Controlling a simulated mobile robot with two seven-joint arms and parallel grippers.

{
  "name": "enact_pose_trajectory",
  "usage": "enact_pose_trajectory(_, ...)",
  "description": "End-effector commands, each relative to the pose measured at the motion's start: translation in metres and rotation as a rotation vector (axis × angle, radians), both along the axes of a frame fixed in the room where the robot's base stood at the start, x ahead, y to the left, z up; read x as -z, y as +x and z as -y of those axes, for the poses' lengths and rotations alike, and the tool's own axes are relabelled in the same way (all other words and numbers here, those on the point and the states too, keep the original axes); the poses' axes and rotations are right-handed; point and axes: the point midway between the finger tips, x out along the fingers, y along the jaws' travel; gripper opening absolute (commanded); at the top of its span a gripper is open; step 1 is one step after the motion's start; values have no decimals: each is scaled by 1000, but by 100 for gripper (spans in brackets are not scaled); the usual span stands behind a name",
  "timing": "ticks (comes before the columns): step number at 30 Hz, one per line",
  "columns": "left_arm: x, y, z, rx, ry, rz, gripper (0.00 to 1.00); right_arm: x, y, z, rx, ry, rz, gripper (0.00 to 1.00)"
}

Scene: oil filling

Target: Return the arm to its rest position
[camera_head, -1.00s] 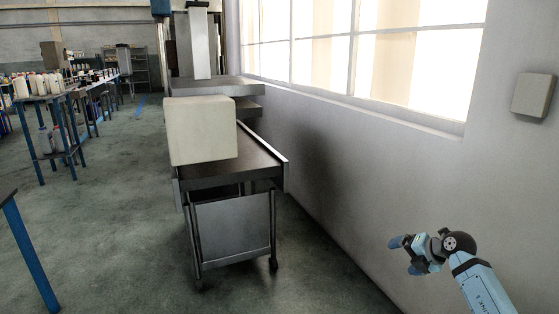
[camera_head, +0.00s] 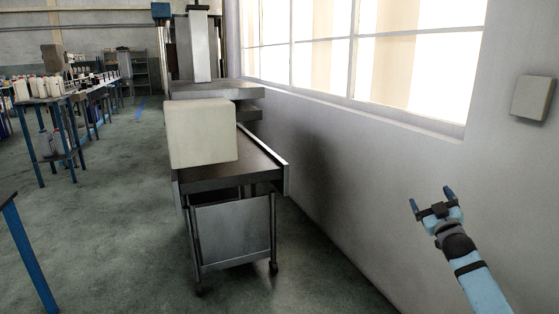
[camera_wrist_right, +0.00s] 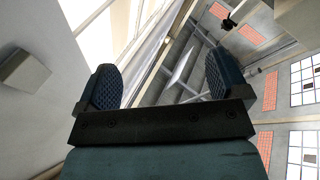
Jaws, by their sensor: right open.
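My right gripper (camera_head: 432,199) is raised in front of the pale wall at the lower right of the head view. Its two blue fingertips stand apart and point up and to the left, with nothing between them. In the right wrist view the open fingers (camera_wrist_right: 160,86) also show, with only the window, ceiling and far walls behind them. My left gripper is not in view.
A metal cart (camera_head: 235,220) with a large pale box (camera_head: 200,133) on it stands by the wall (camera_head: 350,200). A blue-framed table (camera_head: 60,98) with several bottles is at the left. A wall box (camera_head: 533,97) hangs at the right. The floor left of the cart is clear.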

Motion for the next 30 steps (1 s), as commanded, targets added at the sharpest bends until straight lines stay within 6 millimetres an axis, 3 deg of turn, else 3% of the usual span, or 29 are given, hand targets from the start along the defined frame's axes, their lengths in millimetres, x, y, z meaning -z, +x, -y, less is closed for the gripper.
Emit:
enact_pose_trajectory(8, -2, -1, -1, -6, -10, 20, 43, 34, 7, 10, -7, 317, -214, 93)
enact_pose_trajectory(14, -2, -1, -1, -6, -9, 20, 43, 76, -42, -57, -105, 295, -242, 93)
enact_pose_trajectory(20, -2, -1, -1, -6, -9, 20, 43, 111, -115, -132, -226, 301, -274, 93)
enact_pose_trajectory(25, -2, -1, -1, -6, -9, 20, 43, 129, -213, -208, -362, 350, -305, 93)
enact_pose_trajectory(30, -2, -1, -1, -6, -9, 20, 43, 119, -311, -263, -476, 432, -321, 93)
